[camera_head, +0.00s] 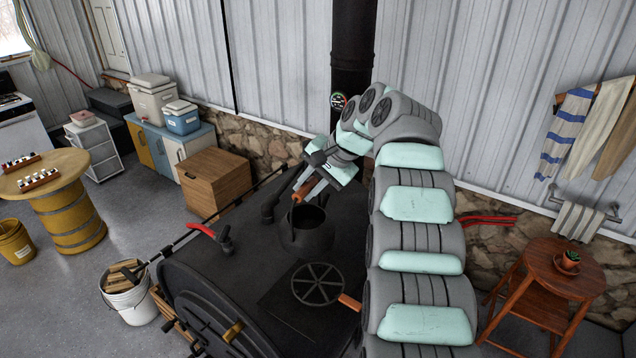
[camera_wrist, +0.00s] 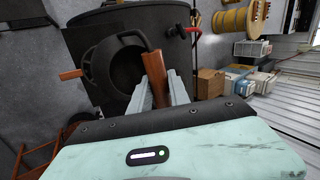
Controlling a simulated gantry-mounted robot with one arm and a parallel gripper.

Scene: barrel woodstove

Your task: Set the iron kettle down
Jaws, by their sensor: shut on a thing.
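The dark iron kettle (camera_head: 307,236) is over the flat black top of the barrel stove (camera_head: 265,245), behind a round spoked plate (camera_head: 318,284). I cannot tell whether its base touches the stove. It looks roughly upright, with its open mouth showing. My gripper (camera_head: 306,191) is shut on the kettle's brown wooden grip, just above and behind its mouth. In the wrist view, the kettle (camera_wrist: 108,72) is beyond my gripper (camera_wrist: 163,82), with the wooden grip (camera_wrist: 152,64) between the fingers. The kettle's underside is hidden.
A black stovepipe (camera_head: 353,60) rises behind my arm. A wooden handle (camera_head: 350,302) sticks out at the stove's right front, and a red-handled tool (camera_head: 213,235) is at the left. Some stove top left of the kettle is clear.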

